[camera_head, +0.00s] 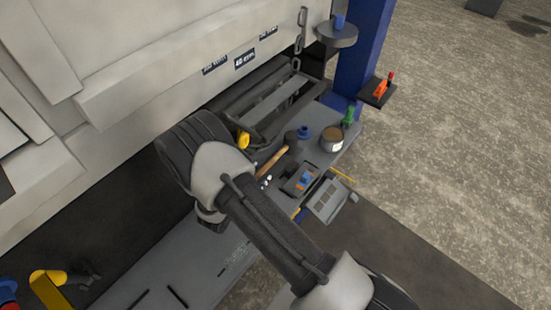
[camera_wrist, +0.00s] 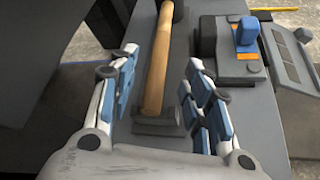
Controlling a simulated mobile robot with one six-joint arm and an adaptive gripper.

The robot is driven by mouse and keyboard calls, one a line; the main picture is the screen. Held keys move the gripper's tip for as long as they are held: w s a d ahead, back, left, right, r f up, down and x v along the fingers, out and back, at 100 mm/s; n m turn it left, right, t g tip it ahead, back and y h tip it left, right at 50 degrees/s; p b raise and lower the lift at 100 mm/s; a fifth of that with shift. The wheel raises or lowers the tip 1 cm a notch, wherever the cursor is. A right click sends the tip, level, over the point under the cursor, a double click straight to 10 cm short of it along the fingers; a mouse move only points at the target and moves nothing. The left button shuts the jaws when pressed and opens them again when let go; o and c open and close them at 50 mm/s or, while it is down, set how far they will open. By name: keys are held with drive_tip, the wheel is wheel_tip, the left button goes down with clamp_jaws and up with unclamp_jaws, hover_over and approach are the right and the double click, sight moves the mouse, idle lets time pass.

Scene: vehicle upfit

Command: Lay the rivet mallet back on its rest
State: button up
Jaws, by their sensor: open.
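The rivet mallet (camera_wrist: 157,62) lies with its wooden handle between my fingers in the wrist view. Its dark head (camera_wrist: 178,10) is at the far end, cut by the top edge. In the head view, the mallet handle (camera_head: 273,160) shows beyond my arm. A dark block (camera_wrist: 158,123) sits at the handle's near end; I cannot tell whether it is the rest or whether the handle touches it. My gripper (camera_wrist: 163,62) is open, one finger on each side of the handle with gaps.
Right of the mallet is a dark box with a blue knob (camera_wrist: 246,32). A grey device with keys (camera_head: 328,199) lies beyond it. A tin (camera_head: 332,140), a green item (camera_head: 348,117) and a blue item (camera_head: 304,132) stand at the bench's far end. The vehicle panel (camera_head: 180,75) rises alongside.

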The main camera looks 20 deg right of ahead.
idle(0.6)
wheel_tip(320, 180, up, 8)
drive_tip(key=p, duration=0.4)
drive_tip(key=shift+f, duration=0.15)
idle(0.4)
